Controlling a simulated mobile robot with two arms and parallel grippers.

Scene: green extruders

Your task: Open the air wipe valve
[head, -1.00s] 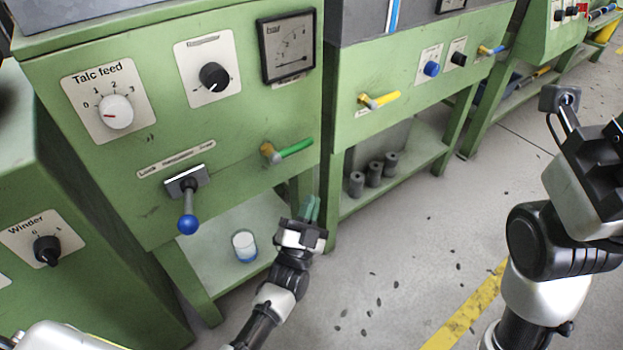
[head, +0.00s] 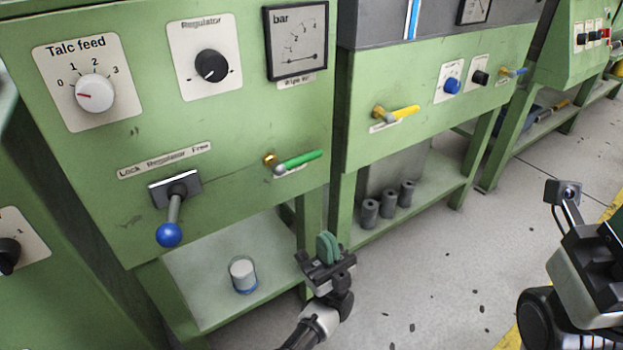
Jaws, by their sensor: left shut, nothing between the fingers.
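A valve with a green lever (head: 300,159) on a brass body sits at the lower right of the green cabinet front, under a bar gauge (head: 297,40). The lever points right and slightly up; the small label below it is too small to read. A similar valve with a yellow lever (head: 402,113) is on the machine to the right. My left gripper (head: 327,247) is shut and empty, below and slightly right of the green lever, apart from it. My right gripper (head: 604,240) is cut off by the right edge, and its fingers do not show.
A lock lever with a blue ball (head: 169,235) sticks out left of the valve. Talc feed (head: 95,93) and regulator (head: 212,66) knobs are above. A small container (head: 243,275) stands on the lower shelf, and grey cylinders (head: 388,203) on the right shelf. Floor at right is open.

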